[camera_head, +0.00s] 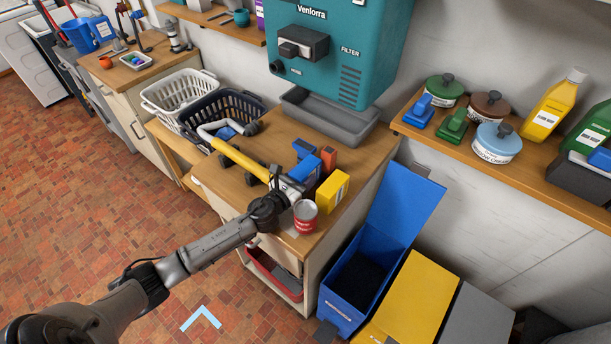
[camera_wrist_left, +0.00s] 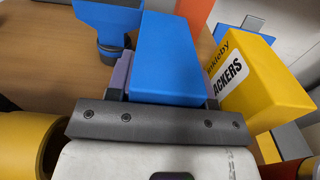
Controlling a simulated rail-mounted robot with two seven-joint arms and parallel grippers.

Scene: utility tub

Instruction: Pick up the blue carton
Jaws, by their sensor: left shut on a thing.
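The blue carton (camera_head: 306,170) is on the wooden counter top (camera_head: 262,209), in the middle of the head view. My left gripper (camera_head: 291,187) reaches it from the front left and is shut on it. In the left wrist view the blue carton (camera_wrist_left: 166,55) fills the space between the fingers of my left gripper (camera_wrist_left: 160,100). Whether the carton still touches the counter cannot be told. My right gripper is in neither view.
A yellow carton (camera_head: 333,192) stands close to the right of the blue one, and a red can (camera_head: 305,219) stands in front. An orange item (camera_head: 328,157) is behind. A yellow-handled tool (camera_head: 240,161) lies to the left. A blue open bin (camera_head: 345,312) stands on the floor.

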